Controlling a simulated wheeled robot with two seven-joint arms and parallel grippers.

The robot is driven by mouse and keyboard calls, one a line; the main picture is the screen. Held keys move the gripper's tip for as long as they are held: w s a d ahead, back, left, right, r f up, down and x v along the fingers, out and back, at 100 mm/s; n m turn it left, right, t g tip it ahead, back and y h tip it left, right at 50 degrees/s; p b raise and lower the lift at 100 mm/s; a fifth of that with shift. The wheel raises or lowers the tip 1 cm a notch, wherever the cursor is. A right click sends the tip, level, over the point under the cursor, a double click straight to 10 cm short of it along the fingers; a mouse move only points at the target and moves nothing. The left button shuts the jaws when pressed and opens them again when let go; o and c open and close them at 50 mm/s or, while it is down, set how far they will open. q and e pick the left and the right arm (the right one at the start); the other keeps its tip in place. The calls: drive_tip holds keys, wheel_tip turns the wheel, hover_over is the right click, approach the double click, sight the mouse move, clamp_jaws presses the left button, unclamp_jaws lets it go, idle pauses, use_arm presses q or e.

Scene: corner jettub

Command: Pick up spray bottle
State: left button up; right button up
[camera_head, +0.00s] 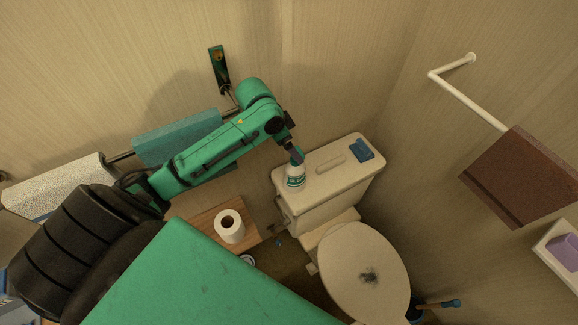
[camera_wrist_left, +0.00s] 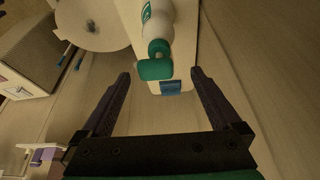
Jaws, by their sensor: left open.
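The spray bottle (camera_head: 295,179) is white with a green label and stands upright on the left end of the toilet tank lid (camera_head: 345,181). In the left wrist view the bottle (camera_wrist_left: 158,25) shows its green spray head (camera_wrist_left: 155,68) toward me, between the two fingertips in the picture. My left gripper (camera_head: 297,157) is at the top of the bottle in the head view, and partly hides it. In the left wrist view the left gripper (camera_wrist_left: 160,75) is open with nothing held. I cannot tell whether a finger touches the bottle. My right gripper is not in view.
A blue item (camera_head: 362,150) and a pale oblong item (camera_head: 331,163) lie on the tank lid. The closed toilet (camera_head: 365,255) stands in front. A toilet paper roll (camera_head: 230,226) is on a wooden surface. A teal towel (camera_head: 178,137) hangs on the wall behind my arm.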

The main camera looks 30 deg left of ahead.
sight(295, 173)
use_arm(q)
drive_tip(key=f+p, duration=0.1)
drive_tip(key=d+f, duration=0.1)
drive_tip(key=w+d+f+p, duration=0.1)
drive_tip(key=f, duration=0.1)
drive_tip(key=shift+d+p, duration=0.1)
drive_tip(key=shift+p, duration=0.2)
drive_tip(key=shift+x, duration=1.25)
drive_tip(key=shift+w+a+f, duration=0.1)
drive_tip(key=shift+w+a, duration=0.05)
drive_tip(key=shift+a, duration=0.15)
drive_tip(key=c, duration=1.5)
clamp_jaws()
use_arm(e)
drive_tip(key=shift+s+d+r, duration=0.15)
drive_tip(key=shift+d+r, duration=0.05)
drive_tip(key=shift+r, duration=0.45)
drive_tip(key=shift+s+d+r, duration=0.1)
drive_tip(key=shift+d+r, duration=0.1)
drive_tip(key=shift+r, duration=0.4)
